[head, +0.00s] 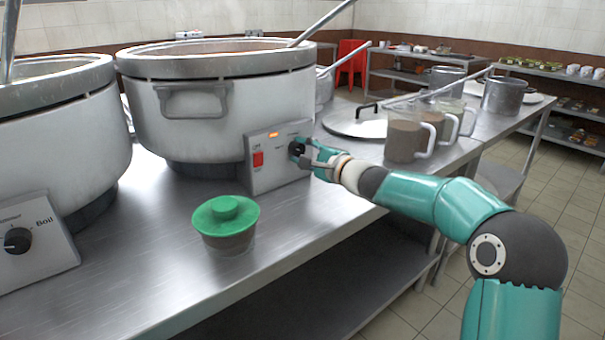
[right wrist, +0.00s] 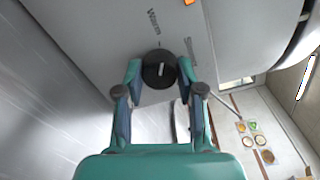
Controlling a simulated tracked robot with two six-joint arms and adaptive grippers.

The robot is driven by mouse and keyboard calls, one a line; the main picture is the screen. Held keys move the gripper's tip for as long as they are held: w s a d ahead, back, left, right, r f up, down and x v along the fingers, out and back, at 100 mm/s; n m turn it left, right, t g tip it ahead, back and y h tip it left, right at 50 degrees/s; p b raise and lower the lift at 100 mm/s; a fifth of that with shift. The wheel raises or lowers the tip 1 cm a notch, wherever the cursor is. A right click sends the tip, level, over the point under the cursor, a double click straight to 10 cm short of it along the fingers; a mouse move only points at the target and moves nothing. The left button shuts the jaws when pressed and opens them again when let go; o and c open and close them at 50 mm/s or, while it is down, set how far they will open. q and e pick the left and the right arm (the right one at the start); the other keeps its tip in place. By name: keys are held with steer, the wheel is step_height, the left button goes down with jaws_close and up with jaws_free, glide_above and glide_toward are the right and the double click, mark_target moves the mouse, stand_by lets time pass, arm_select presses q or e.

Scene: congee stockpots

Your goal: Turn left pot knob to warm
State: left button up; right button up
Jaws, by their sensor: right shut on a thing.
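Two large white stockpots stand on the steel counter. The far-left pot (head: 50,130) has a panel with a black knob (head: 17,240) and the word Boil. The middle pot (head: 215,110) has its own panel (head: 262,178) with a lit orange light and a red switch. My right gripper (head: 300,150) is shut on this middle panel's black knob (right wrist: 158,72). In the right wrist view the fingers (right wrist: 159,78) flank the knob. Its white mark runs nearly upright in the picture, roughly in line with a short tick near Warm; Simmer lies to the right. My left gripper is out of view.
A green-lidded container (head: 226,222) stands on the counter in front of the middle pot. A large lid (head: 360,124) and clear jugs (head: 405,138) of brown contents are to the right, behind my right arm. A ladle (head: 325,20) sticks out of the middle pot.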

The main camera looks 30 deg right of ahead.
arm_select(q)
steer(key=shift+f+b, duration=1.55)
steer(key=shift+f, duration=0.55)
arm_select(e)
steer(key=shift+a+f+n, duration=0.15)
steer(key=shift+n, duration=0.5)
steer(key=shift+a+f+n, duration=0.1)
steer(key=shift+f+n, duration=0.05)
steer(key=shift+n, duration=0.5)
steer(key=o, duration=1.1)
steer(key=shift+r, duration=0.1)
steer(key=shift+o, duration=0.2)
steer(key=shift+d+r, duration=0.1)
steer(key=shift+s+d, duration=0.1)
steer(key=shift+s, duration=0.55)
steer(key=s, duration=1)
steer(key=shift+s+d+r, duration=0.15)
steer(key=shift+s+d, duration=0.15)
steer(key=shift+d, duration=0.1)
